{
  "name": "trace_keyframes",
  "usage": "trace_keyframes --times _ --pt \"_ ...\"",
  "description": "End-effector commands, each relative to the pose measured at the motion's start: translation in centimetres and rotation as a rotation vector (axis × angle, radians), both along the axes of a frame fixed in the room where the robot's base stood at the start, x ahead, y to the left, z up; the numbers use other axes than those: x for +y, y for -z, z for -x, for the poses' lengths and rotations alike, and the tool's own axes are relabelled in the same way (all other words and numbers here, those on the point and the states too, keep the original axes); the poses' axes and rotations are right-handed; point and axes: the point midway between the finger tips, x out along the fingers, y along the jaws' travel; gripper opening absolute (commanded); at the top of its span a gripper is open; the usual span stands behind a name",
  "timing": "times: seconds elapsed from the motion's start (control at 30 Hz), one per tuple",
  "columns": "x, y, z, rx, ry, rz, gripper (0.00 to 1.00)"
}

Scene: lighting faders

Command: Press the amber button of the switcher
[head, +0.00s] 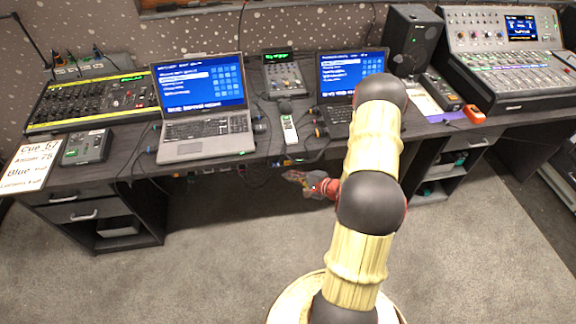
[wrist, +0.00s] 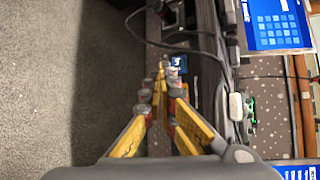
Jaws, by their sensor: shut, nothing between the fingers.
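My gripper (head: 298,180) is shut and empty in front of the desk's front edge, below desktop level in the head picture. In the wrist view its yellow and grey fingers (wrist: 165,75) come together at the tips, with nothing between them. I cannot tell for sure which device is the switcher. Candidates are a small box with dark buttons (head: 86,147) at the left of the desk and a slim dark box (head: 441,91) right of the right laptop. No amber button can be made out on either. My gripper touches neither box.
The dark desk (head: 262,151) holds a left laptop (head: 203,108), a right laptop (head: 349,85), a small mixer (head: 285,75), a fader console (head: 89,101), a speaker (head: 413,40) and a large mixing desk (head: 515,62). A white handheld device (head: 289,130) lies between the laptops. Cables hang at the front edge.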

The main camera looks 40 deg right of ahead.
Motion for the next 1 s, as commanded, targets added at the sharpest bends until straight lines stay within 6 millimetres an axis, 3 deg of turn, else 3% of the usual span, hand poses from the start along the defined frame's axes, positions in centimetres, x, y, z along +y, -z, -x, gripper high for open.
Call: trace_keyframes --times 0.33,1.0 --pt "-1.5 -0.1 -2.4 0.0 0.0 0.0 0.0" --pt "-1.6 0.0 -2.6 0.0 0.0 0.0 0.0"
